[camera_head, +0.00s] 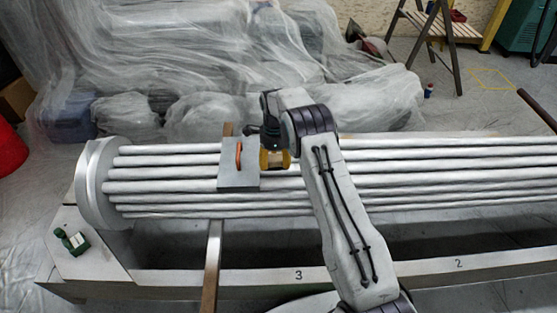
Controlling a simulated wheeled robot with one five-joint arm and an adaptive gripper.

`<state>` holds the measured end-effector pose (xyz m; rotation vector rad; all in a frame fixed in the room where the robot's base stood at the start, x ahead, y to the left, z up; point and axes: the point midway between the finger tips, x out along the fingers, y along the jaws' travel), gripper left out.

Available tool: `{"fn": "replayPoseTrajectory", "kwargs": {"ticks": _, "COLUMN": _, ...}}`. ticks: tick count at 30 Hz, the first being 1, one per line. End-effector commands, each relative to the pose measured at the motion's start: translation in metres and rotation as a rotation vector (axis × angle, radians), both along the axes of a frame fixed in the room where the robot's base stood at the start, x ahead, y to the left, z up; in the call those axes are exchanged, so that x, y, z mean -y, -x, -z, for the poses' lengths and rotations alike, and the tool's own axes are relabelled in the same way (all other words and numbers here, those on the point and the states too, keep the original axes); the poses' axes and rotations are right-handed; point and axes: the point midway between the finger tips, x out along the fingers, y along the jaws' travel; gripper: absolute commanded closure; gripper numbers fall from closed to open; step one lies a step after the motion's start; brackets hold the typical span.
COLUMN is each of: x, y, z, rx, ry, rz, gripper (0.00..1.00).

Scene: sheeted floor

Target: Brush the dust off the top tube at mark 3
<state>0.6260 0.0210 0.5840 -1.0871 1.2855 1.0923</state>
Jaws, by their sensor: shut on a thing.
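A bundle of long pale tubes (165,174) lies across the view, set in a round end plate (90,187) at the left. Mark 3 (298,275) is printed on the front rail below the bundle. My gripper (270,143) is over the bundle, up and left of mark 3. It is shut on a yellow-brown thing with dark parts (273,160), which looks like the brush. Its lower end is close to the tubes; I cannot tell whether it touches. My arm hides the tubes right of it. Dust is too fine to make out.
A grey plate with an orange handle (235,180) sits on the tubes just left of my gripper. A brown bar (212,265) crosses under the bundle. A small green object (72,241) lies on the left support. Mark 2 (459,263) is right. Plastic-sheeted heaps (200,60) fill the back.

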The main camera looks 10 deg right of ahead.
Motion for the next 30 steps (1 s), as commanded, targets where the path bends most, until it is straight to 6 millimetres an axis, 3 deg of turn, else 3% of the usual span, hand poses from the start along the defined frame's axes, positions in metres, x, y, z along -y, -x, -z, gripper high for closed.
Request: {"fn": "replayPoseTrajectory", "kwargs": {"ticks": 30, "x": 0.048, "y": 0.008, "z": -0.003, "rx": 0.004, "ry": 0.0, "rz": 0.002, "gripper": 0.71}}
